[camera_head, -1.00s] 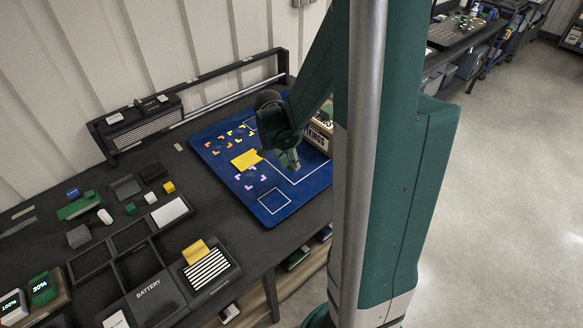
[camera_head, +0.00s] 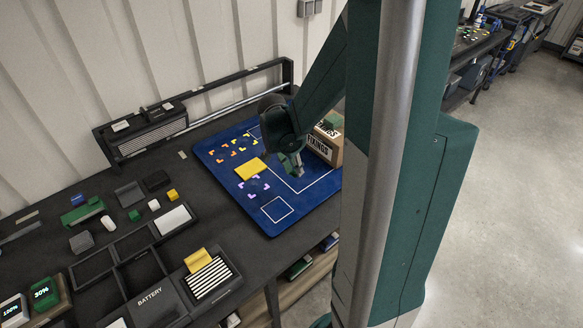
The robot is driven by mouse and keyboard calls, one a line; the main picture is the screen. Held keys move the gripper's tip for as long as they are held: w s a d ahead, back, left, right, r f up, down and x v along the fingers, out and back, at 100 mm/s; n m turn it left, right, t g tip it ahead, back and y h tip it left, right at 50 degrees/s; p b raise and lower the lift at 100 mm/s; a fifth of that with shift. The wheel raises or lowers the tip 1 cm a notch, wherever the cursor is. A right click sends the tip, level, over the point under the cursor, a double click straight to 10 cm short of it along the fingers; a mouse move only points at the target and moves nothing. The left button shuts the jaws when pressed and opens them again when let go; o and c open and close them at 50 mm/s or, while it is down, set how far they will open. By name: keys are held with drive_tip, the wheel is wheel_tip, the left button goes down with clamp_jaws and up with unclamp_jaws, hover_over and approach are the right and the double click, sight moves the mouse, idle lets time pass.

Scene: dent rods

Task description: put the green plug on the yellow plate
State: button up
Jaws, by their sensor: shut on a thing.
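The yellow plate (camera_head: 250,168) lies flat on the blue mat, with its top bare. My gripper (camera_head: 293,170) is low over the mat, to the right of the plate and apart from it in the picture. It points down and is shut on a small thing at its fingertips. The thing looks greenish and seems to be the green plug, but the fingers and poor detail hide its shape. A small green cube (camera_head: 134,215) and a longer green block (camera_head: 83,211) lie on the dark table at the left.
The blue mat (camera_head: 310,200) has orange, yellow and purple corner marks and white outlines. A cardboard box (camera_head: 325,148) stands right behind my gripper. A dark divided tray (camera_head: 135,245) and several small blocks are at the left. The mat's front is clear.

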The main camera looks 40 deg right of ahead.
drive_tip(key=shift+w, duration=0.1)
drive_tip(key=w+a+p, duration=0.1)
drive_tip(key=w+a, duration=0.2)
drive_tip(key=w, duration=0.8)
drive_tip(key=w+a+r+p, duration=0.1)
drive_tip(key=w+a, duration=0.2)
drive_tip(key=w, duration=0.8)
drive_tip(key=shift+r+m, duration=0.15)
drive_tip(key=shift+m, duration=0.15)
drive_tip(key=shift+s, duration=0.1)
approach(253, 167)
drive_tip(key=shift+d+f, duration=0.45)
drive_tip(key=shift+d, duration=0.25)
drive_tip(key=shift+f, duration=1.9)
drive_tip(key=shift+f, duration=0.2)
